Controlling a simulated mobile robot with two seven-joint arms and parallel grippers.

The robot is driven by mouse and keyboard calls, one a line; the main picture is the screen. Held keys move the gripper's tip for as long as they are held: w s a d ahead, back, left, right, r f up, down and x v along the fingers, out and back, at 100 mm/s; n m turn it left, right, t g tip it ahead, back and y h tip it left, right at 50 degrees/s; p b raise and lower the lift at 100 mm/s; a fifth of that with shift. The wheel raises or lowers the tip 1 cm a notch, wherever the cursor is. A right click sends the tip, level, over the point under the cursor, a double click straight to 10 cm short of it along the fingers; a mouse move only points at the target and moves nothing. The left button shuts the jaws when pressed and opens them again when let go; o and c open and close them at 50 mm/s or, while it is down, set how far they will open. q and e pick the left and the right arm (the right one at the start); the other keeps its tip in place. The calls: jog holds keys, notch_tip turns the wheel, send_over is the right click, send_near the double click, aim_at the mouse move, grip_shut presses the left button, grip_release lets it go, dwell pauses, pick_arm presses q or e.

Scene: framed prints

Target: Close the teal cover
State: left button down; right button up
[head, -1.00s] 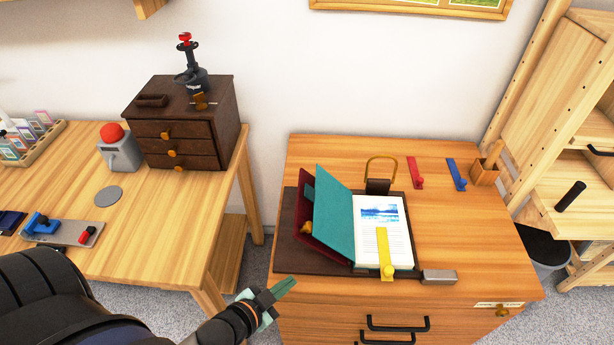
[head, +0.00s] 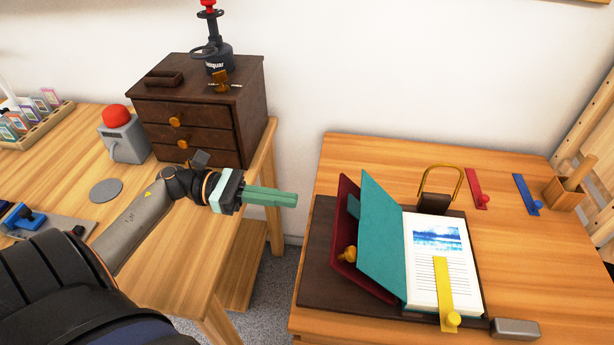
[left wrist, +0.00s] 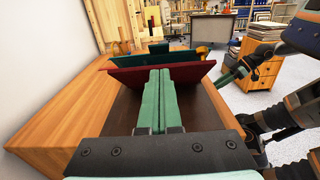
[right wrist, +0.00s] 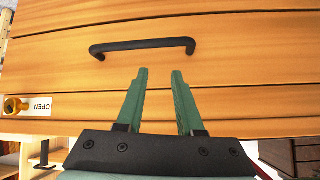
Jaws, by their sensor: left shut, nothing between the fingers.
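The teal cover (head: 380,236) stands tilted up from an open book on the dark mat (head: 320,292). The dark red cover (head: 347,220) with a brass knob leans behind it, on its left. The white page (head: 437,252) lies open with a yellow strip (head: 443,290) across it. My left gripper (head: 296,200) is shut and empty, left of the covers and apart from them. In the left wrist view its fingers (left wrist: 163,75) point at the red cover (left wrist: 165,74). My right gripper (right wrist: 160,75) is open and empty in front of a drawer handle (right wrist: 143,45).
A brass loop (head: 440,182) on a dark block stands behind the book. A grey block (head: 515,328) sits at the mat's front right. Red (head: 477,188) and blue (head: 526,194) strips lie at the back right. A brown drawer box (head: 195,125) stands on the left table.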

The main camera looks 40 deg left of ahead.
aim_at(353, 209)
pick_arm(q)
jog(key=p+x, duration=0.1)
jog(key=x, duration=0.7)
jog(key=shift+d, duration=0.1)
jog(key=shift+w+d, duration=0.1)
jog(key=shift+d, duration=0.2)
pick_arm(e)
jog(key=shift+s+d, duration=0.4)
jog(key=shift+s, duration=0.25)
jog(key=shift+w+r, duration=0.1)
jog(key=shift+r, duration=0.05)
